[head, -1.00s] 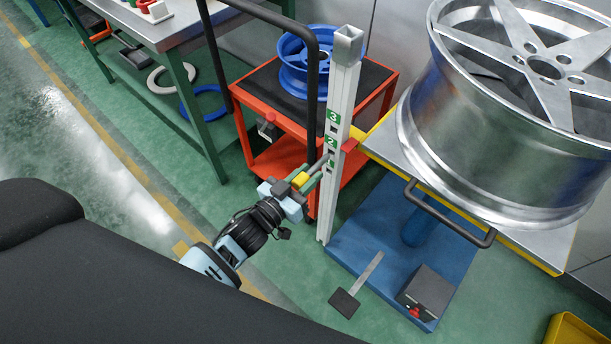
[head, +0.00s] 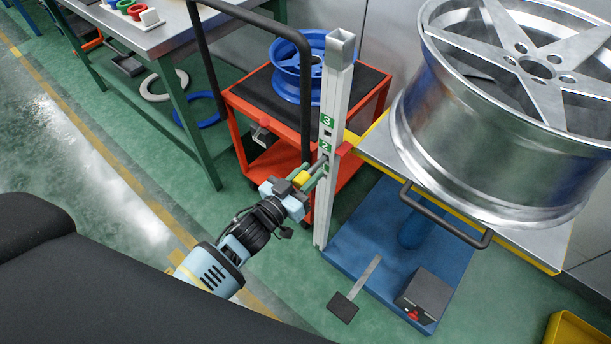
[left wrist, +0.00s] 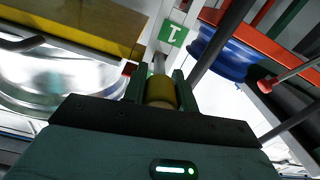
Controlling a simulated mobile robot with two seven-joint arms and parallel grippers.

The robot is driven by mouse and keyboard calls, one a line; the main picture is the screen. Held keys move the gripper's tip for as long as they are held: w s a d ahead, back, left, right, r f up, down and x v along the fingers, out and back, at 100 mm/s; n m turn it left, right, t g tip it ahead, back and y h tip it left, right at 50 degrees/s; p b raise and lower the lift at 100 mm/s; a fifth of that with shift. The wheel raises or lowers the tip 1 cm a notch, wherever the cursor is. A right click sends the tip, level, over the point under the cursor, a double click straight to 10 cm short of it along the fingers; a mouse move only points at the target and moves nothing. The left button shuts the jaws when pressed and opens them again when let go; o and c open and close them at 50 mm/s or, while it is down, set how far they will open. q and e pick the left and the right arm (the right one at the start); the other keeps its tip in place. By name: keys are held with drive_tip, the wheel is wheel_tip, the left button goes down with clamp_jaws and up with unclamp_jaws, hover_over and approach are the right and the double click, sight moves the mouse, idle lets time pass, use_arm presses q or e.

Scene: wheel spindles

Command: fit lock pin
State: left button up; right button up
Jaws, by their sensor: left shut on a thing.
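My left gripper (head: 312,177) is shut on the lock pin, at its yellow grip (head: 301,180). The yellow grip (left wrist: 161,91) also shows between the fingers in the left wrist view. The pin's steel shaft (left wrist: 159,62) points at the pale upright post (head: 335,95), which carries green number labels 3, 2 and 1 (left wrist: 173,33). The shaft's tip is at the post near the lowest label, below label 2 (head: 324,146). I cannot tell whether the tip is inside a hole or only against the face. My right gripper is not in view.
A large silver wheel (head: 480,130) rests on the lift table beside the post, above a blue base (head: 350,250) with a pedal (head: 343,306). A red cart (head: 262,150) with a black handle and blue rim (head: 300,75) stands behind. Green floor is open at left.

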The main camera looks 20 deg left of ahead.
sight(297, 186)
use_arm(q)
drive_tip(key=shift+b+x, duration=0.3)
drive_tip(key=shift+x, duration=0.8)
drive_tip(key=shift+x, duration=0.85)
drive_tip(key=o, duration=1)
drive_tip(key=shift+o, duration=0.2)
drive_tip(key=shift+s+a+f, duration=0.1)
drive_tip(key=shift+s, duration=0.2)
drive_tip(key=v, duration=0.6)
drive_tip(key=shift+s+a, duration=0.2)
drive_tip(key=shift+s, duration=0.25)
